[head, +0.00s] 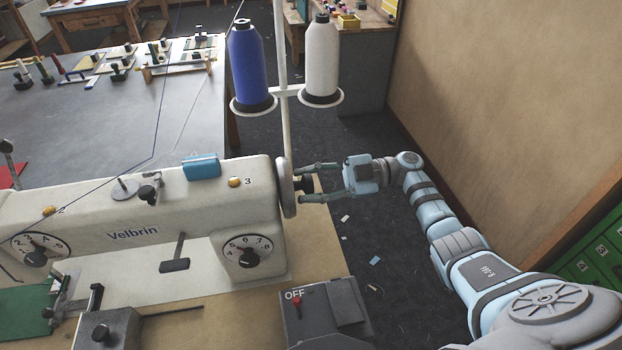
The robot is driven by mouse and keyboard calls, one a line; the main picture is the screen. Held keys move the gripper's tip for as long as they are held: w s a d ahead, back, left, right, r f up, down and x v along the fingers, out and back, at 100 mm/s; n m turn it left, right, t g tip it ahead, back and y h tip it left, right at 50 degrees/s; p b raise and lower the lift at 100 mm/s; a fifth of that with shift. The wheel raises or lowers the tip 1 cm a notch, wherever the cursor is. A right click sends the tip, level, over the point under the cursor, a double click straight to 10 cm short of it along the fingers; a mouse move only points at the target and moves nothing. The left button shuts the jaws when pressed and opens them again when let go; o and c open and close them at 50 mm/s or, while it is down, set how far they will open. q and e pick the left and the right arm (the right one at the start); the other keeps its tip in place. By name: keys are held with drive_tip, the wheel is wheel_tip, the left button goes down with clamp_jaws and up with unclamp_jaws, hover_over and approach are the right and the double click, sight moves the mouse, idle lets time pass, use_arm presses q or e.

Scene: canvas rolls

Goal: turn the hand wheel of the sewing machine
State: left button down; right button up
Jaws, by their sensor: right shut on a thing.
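The sewing machine (120,235) is cream-coloured, marked Velbrin, and stands on a tan table top. Its hand wheel (285,190) is a grey disc at the right end of the machine head, seen nearly edge-on, with a dark hub on its right side. My right gripper (301,183) reaches in from the right. Its two fingers lie above and below the dark hub and are shut on the hand wheel there. The exact finger contact is too small to make out. My left gripper is not in view.
A thread stand with a blue cone (250,62) and a white cone (322,58) rises behind the wheel. A grey switch box (325,312) marked OFF sits at the front. A tan wall (510,90) bounds the right, beyond a strip of dark floor.

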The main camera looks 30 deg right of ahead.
idle(0.5)
drive_tip(key=o, duration=1.1)
drive_tip(key=shift+w+a, duration=0.1)
drive_tip(key=shift+a, duration=0.15)
drive_tip(key=shift+o, duration=0.2)
drive_tip(key=shift+d, duration=0.1)
